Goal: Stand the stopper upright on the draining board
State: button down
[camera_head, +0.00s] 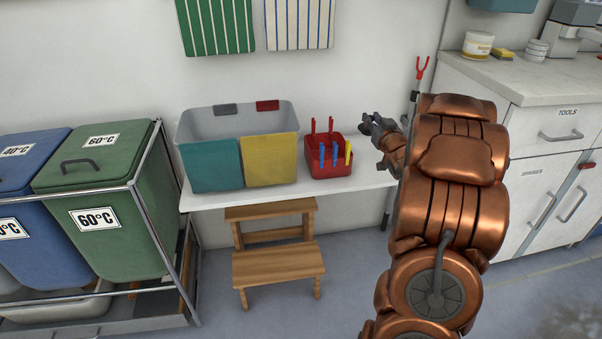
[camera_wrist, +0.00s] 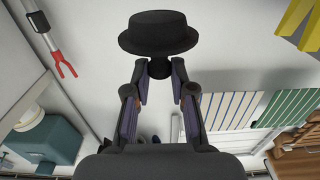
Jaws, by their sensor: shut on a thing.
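In the wrist view the stopper (camera_wrist: 160,32) is black, with a wide flange and a narrower neck. My gripper (camera_wrist: 160,80) is shut on its neck, and the flanged end points away from the palm. In the head view my gripper (camera_head: 372,126) is in the air in front of the wall, just right of the red caddy. The stopper is too small and dark to make out surely there. I cannot identify a draining board in either view.
A white bench (camera_head: 235,200) holds a grey tub (camera_head: 215,165) with coloured panels and a red caddy (camera_head: 330,165) of pegs. A wooden step stool (camera_head: 278,262) stands below. A white-topped counter (camera_head: 520,82) is at right, laundry bins (camera_head: 105,190) at left.

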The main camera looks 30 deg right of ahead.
jog(key=d+f, duration=0.1)
jog(key=s+d+f+b, duration=0.1)
jog(key=shift+s+f, duration=0.1)
jog(key=shift+f, duration=0.2)
jog(key=b, duration=0.3)
send_over(372, 169)
notch_tip(372, 169, down, 10)
jog(key=shift+r, duration=0.15)
jog(key=c, duration=1)
grip_release()
